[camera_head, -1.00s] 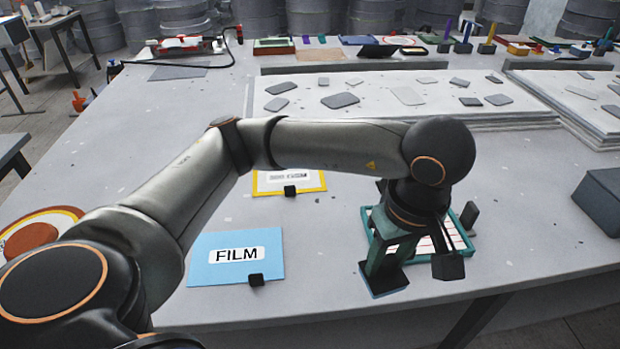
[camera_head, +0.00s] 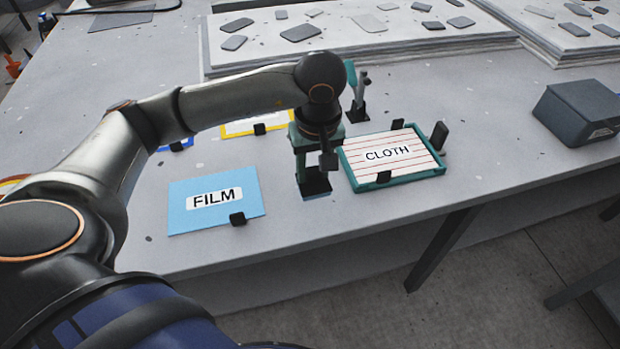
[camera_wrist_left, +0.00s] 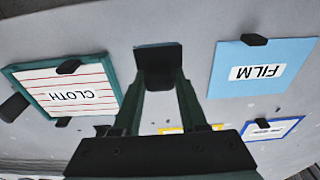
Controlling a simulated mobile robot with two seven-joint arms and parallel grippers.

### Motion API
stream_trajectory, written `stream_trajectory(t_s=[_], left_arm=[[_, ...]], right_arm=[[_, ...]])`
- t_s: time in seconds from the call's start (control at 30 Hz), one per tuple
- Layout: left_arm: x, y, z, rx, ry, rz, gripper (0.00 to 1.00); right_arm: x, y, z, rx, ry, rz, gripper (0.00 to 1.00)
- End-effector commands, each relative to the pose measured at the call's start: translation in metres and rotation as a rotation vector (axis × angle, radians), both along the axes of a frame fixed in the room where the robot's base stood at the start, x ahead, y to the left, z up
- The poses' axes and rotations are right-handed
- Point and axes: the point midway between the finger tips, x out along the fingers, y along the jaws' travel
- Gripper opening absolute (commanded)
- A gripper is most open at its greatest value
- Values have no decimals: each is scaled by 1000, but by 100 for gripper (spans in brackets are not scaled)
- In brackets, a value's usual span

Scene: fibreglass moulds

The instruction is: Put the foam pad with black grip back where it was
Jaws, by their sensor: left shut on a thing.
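My left gripper (camera_head: 315,170) points down at the table between the blue FILM card and the CLOTH tray. In the left wrist view, its green fingers (camera_wrist_left: 158,85) close in on a small dark block (camera_wrist_left: 158,62) with a thin teal edge. This block looks like the foam pad with black grip, but the jaws hide much of it. In the head view its dark base (camera_head: 316,186) is close to the table; I cannot tell if it touches. The teal-framed CLOTH tray (camera_head: 358,153) lies just to the right. My right gripper is out of view.
The FILM card (camera_head: 185,214) lies to the left, a yellow-edged card (camera_head: 235,128) behind it. A dark upright piece (camera_head: 438,136) stands at the tray's right edge. A grey box (camera_head: 580,113) is further right.

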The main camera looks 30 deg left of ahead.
Motion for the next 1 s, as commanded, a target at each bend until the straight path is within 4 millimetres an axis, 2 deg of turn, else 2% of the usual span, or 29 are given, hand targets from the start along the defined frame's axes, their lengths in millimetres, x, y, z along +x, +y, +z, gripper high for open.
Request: stream_trajectory(t_s=[0.27,0.5,0.87,0.9,1.0], left_arm=[[7,12,-17,0,2,2,0],[8,14,-49,-1,1,0,0],[9,14,-55,0,-2,-1,0],[9,14,-54,-1,-1,-1,44],[9,13,-53,-1,-1,-1,55]], right_arm=[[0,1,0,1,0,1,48],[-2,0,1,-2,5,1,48],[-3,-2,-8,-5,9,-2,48],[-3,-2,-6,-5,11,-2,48],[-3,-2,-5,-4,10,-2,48]])
